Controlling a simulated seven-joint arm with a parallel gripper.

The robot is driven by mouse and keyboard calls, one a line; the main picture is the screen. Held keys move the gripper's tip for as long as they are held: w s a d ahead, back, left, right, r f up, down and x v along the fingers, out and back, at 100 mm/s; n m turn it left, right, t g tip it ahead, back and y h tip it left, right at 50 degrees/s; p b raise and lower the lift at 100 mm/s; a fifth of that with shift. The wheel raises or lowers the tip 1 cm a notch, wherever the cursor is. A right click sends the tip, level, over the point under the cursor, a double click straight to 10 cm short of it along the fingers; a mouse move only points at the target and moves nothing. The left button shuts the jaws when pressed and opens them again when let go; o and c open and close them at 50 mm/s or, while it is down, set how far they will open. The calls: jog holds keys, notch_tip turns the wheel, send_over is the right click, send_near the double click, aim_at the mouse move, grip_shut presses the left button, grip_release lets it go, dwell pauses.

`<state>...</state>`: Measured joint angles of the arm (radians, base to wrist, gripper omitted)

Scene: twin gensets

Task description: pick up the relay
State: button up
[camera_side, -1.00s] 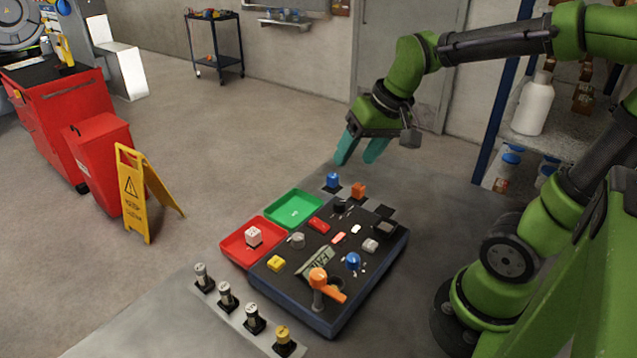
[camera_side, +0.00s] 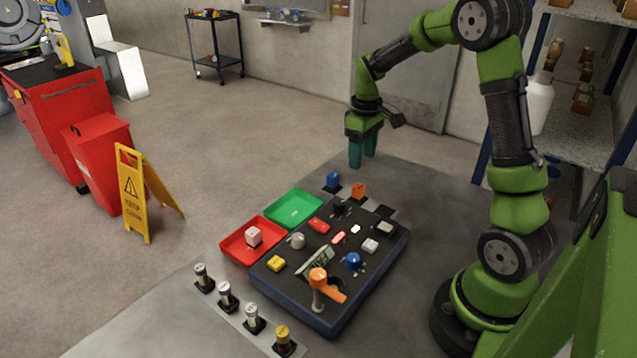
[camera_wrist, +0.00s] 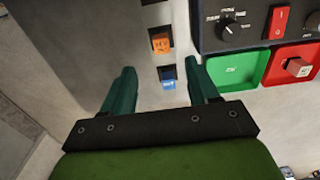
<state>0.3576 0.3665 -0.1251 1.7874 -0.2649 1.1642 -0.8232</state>
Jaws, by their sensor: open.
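Which block is the relay I cannot tell for certain. A small blue block (camera_side: 333,179) and an orange block (camera_side: 358,190) sit on black bases at the far edge of the table. A pale block (camera_side: 253,235) lies in the red tray (camera_side: 232,250); in the wrist view that block (camera_wrist: 297,67) looks reddish. My gripper (camera_side: 362,160) is open and empty, pointing down above the far table edge, behind the blue block. In the wrist view the blue block (camera_wrist: 168,83) shows beyond and between my open fingers (camera_wrist: 159,68), with the orange block (camera_wrist: 161,42) farther on.
A green tray (camera_side: 285,219) stands beside the red one. A dark control panel (camera_side: 290,283) with knobs, switches and an orange lever (camera_side: 322,282) fills the middle. Several posts, one a yellow-topped post (camera_side: 283,336), line the near left. The table is bare right of the panel.

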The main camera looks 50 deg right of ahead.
aim_at(359, 186)
notch_tip(359, 186, down, 11)
jog(key=shift+w+a+r, duration=0.1)
jog(key=shift+r, duration=0.05)
dwell(0.4)
jog(key=shift+c, duration=0.4)
jog(key=c, duration=1)
jog(key=shift+r, duration=0.1)
